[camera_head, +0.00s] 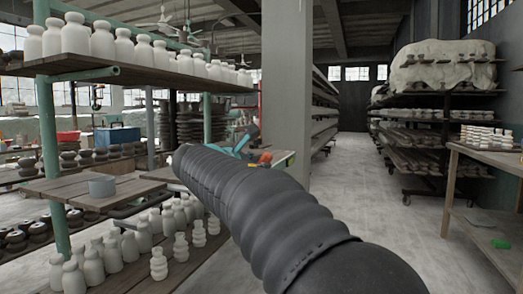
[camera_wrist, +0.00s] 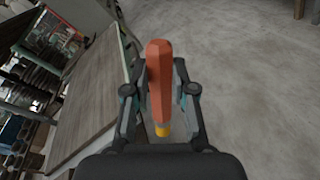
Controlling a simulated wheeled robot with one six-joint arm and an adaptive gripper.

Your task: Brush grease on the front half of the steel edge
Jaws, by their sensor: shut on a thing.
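My gripper (camera_wrist: 160,88) is shut on a brush with an orange-red faceted handle (camera_wrist: 160,70) and a yellow end (camera_wrist: 162,130). The handle stands between the two fingers in the wrist view. I cannot make out the bristles or any grease. In the head view my arm hides most of the gripper, and a small orange-red part (camera_head: 265,158) shows beyond it. To the left in the wrist view lies a grey tabletop (camera_wrist: 88,90) with a narrow edge strip running along its right side, close to the gripper. I cannot tell whether this strip is the steel edge.
At left in the head view, a shelf (camera_head: 130,70) holds several white bottles, with more below. A grey pillar (camera_head: 287,90) stands in the middle. A wooden table (camera_head: 490,158) and racks (camera_head: 440,130) stand at right. The concrete floor (camera_head: 370,185) between is clear.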

